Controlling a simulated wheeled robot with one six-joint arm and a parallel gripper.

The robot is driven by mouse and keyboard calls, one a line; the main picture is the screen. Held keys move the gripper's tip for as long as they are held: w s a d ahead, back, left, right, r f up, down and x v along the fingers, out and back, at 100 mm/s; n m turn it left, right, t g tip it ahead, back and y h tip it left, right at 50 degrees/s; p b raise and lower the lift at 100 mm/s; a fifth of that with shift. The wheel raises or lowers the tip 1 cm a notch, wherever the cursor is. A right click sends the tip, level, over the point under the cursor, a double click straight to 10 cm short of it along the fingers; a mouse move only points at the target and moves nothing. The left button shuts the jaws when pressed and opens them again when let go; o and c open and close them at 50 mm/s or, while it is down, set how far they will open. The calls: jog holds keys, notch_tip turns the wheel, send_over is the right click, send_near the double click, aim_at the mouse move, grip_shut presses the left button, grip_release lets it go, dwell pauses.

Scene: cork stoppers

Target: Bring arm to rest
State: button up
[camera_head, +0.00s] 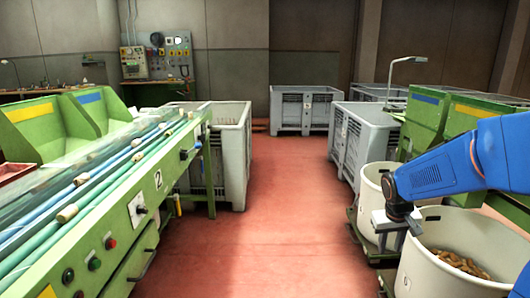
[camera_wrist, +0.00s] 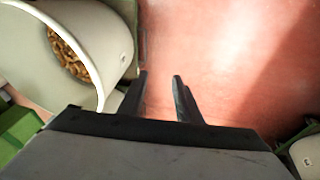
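My blue arm (camera_head: 440,172) reaches in from the right in the head view, over the white buckets. My gripper (camera_head: 392,240) hangs at its end, in front of the bucket rims. In the wrist view my gripper (camera_wrist: 160,76) points towards the red floor, its two dark fingers apart with nothing between them. A white bucket with cork stoppers (camera_wrist: 112,75) is just left of the fingers in the wrist view. The same kind of bucket (camera_head: 420,278) stands below the arm in the head view, with stoppers (camera_head: 460,262) lying inside.
A second white bucket (camera_head: 368,190) stands behind the arm's end. A green sorting machine (camera_head: 175,185) with tubes fills the left. Grey crates (camera_head: 305,108) stand at the back, and another (camera_head: 365,135) stands at the right. The red floor (camera_head: 280,220) between is clear.

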jog(key=s+a+r, duration=0.2)
jog(key=s+a, duration=0.1)
jog(key=s, duration=0.6)
jog(key=s+a+r+t+y, duration=0.1)
jog(key=s+a+r, duration=0.2)
jog(key=s, duration=0.6)
jog(key=s+a+r+t+y, duration=0.1)
jog(key=s+a, duration=0.3)
jog(key=s, duration=0.4)
jog(key=shift+s+a+r+n, duration=0.3)
jog(key=shift+s+r, duration=0.1)
jog(key=shift+r, duration=0.4)
